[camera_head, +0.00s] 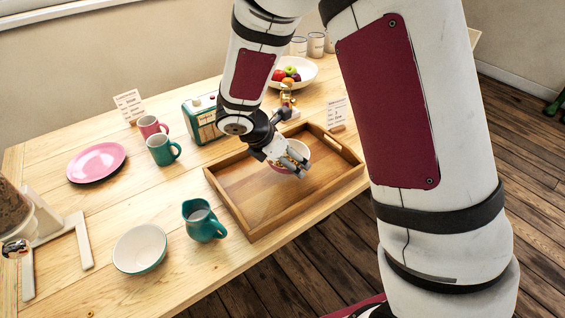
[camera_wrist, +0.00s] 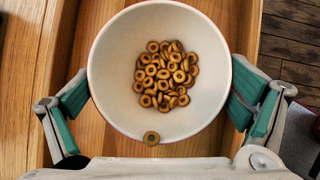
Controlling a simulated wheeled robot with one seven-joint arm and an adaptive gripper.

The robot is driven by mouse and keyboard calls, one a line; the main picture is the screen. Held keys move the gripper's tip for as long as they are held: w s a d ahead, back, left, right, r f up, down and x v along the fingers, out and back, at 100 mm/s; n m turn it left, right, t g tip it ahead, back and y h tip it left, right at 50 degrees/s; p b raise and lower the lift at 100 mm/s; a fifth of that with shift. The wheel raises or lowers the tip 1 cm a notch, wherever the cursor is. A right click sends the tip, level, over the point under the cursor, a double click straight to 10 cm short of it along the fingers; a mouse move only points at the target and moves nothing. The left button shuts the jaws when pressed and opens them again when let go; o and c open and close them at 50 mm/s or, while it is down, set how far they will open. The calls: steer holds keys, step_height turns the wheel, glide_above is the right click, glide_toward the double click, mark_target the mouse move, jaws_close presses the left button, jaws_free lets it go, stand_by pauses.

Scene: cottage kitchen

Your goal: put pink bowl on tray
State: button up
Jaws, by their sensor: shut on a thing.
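The pink bowl (camera_wrist: 112,98) is between the fingers of my gripper (camera_wrist: 157,112) in the wrist view, white inside and holding many small brown rings. One ring lies apart near the bowl's near rim. In the head view the bowl (camera_head: 304,147) is over the back right part of the wooden tray (camera_head: 240,222), partly hidden by my gripper (camera_head: 293,166). My gripper is shut on the bowl. The tray also shows beneath the bowl in the wrist view (camera_wrist: 100,140). I cannot tell whether the bowl touches the tray floor.
A teal pitcher (camera_head: 203,222) and a teal bowl (camera_head: 140,249) stand left of the tray. The tray's left part is clear.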

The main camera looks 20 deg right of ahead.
steer(key=shift+w, duration=0.85)
steer(key=shift+a+f+b, duration=0.1)
steer(key=shift+f+b, duration=0.2)
steer(key=shift+f, duration=1.5)
steer(key=shift+f, duration=0.1)
steer(key=o, duration=0.9)
steer(key=shift+f, duration=0.1)
steer(key=shift+o, duration=0.2)
steer(key=shift+r, duration=0.2)
